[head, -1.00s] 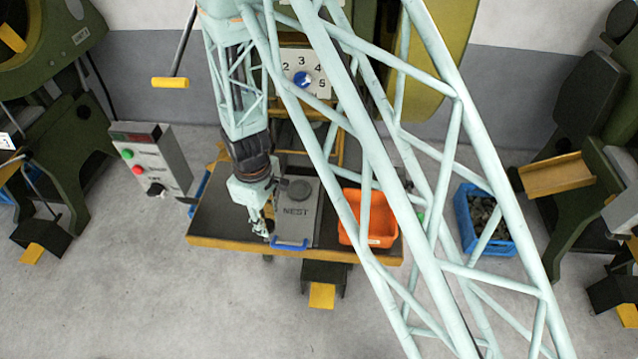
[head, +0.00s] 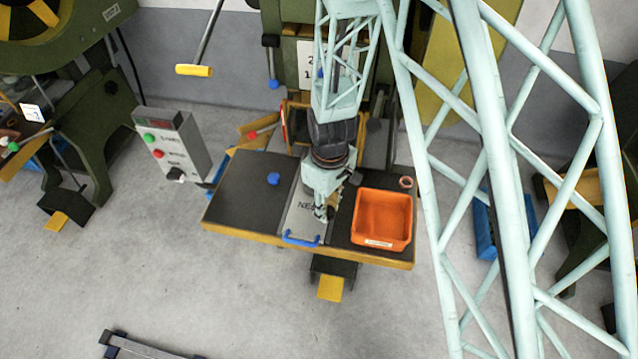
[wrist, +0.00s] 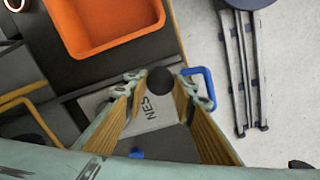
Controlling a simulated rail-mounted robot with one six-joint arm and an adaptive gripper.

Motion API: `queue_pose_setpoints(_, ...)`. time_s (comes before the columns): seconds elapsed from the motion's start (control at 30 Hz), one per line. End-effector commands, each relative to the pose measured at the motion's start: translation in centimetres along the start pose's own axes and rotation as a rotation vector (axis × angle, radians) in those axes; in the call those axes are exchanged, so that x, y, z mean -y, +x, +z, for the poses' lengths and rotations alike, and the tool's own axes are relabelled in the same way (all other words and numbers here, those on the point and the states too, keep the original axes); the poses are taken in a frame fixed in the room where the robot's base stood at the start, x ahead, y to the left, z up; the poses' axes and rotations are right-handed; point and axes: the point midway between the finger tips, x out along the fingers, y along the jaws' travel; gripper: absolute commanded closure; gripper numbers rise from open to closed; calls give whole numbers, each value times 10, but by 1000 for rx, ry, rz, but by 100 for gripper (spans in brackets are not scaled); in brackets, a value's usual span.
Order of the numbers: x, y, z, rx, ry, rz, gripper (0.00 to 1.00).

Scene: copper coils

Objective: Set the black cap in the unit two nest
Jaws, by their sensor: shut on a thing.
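My gripper (head: 324,213) is over the right part of the grey nest plate (head: 300,222), whose lettering is partly covered by my arm. In the wrist view my gripper (wrist: 163,88) is shut on a round black cap (wrist: 160,80), held between its fingertips. The nest plate (wrist: 155,118) shows below and behind the cap; the gap between them cannot be judged. The round seat of the nest is hidden, and the unit number cannot be read on the plate. A blue cap (head: 273,178) lies on the dark table left of the plate.
An orange bin (head: 383,218) stands right of the plate, with a copper coloured ring (head: 406,182) behind it. A blue handle (head: 301,239) is at the plate's front edge. A control box (head: 175,147) stands left of the table. The table's left part is mostly clear.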

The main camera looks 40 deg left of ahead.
Motion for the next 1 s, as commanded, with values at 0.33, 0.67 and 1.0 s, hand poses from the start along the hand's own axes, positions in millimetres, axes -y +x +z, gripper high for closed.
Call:
queue_pose_setpoints(0.33, -6, 1, -8, 0, 0, 0, 85)
queue_pose_setpoints(0.67, -35, 6, -46, 0, 0, 0, 85)
queue_pose_setpoints(1.0, -68, 10, -89, -1, 0, 1, 85)
